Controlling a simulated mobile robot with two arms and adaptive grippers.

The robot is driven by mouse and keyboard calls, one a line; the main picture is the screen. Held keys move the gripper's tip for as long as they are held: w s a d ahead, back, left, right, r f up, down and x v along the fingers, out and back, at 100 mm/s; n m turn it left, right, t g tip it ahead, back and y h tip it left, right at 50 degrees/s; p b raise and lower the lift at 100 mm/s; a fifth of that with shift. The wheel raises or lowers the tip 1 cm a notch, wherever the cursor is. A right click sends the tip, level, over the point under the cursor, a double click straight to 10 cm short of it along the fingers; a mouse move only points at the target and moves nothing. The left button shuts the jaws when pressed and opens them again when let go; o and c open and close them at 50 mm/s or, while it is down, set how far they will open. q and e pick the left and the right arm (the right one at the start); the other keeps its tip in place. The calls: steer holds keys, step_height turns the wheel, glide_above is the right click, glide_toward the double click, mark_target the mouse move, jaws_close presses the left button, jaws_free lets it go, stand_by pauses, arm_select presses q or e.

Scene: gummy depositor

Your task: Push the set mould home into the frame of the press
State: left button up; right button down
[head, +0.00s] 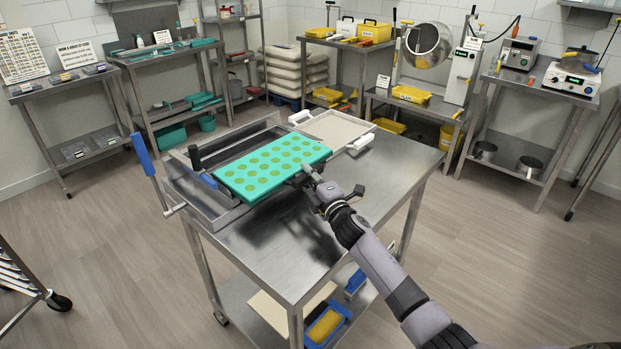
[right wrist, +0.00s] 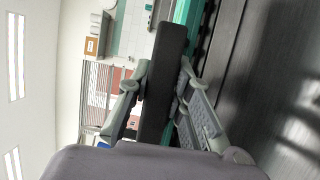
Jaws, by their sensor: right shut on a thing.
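The mould (head: 262,183) is a flat teal sheet with rows of round green fillings. In the head view it lies across the right part of the press frame (head: 205,202), its near right end out over the steel table. I cannot tell whether it rests on the frame or sits slightly above it. My right gripper (head: 314,184) is at the mould's near right edge. In the right wrist view its fingers (right wrist: 160,95) are shut on a dark bar (right wrist: 163,85) next to a teal edge. The press has a blue lever (head: 144,157) at its left. My left gripper is not in view.
A pale tray with white handles (head: 333,129) lies behind the mould on the steel table (head: 385,180). The table's right and front parts are clear. A blue and yellow item (head: 325,325) is on the lower shelf. Loaded benches line the walls.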

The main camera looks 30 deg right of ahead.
mark_target(283, 164)
steer(key=shift+w+a+b, duration=0.4)
steer(key=shift+w+b, duration=0.15)
steer(key=shift+w, duration=0.35)
steer(key=shift+w+a+b, duration=0.4)
steer(key=shift+w+b, duration=0.2)
steer(key=shift+w, duration=0.35)
steer(key=shift+w+a+b, duration=0.4)
steer(key=shift+w+b, duration=0.15)
steer(key=shift+w, duration=0.35)
steer(key=shift+w+a+r+b, duration=0.1)
steer(key=shift+w+a+b, duration=0.25)
steer(key=shift+w+b, duration=0.4)
steer(key=shift+w+a+r+b, duration=0.1)
steer(key=shift+w+a+b, duration=0.25)
steer(key=shift+w+b, duration=0.4)
steer(key=shift+w+r, duration=0.1)
steer(key=shift+r, duration=0.05)
steer(key=shift+p, duration=0.35)
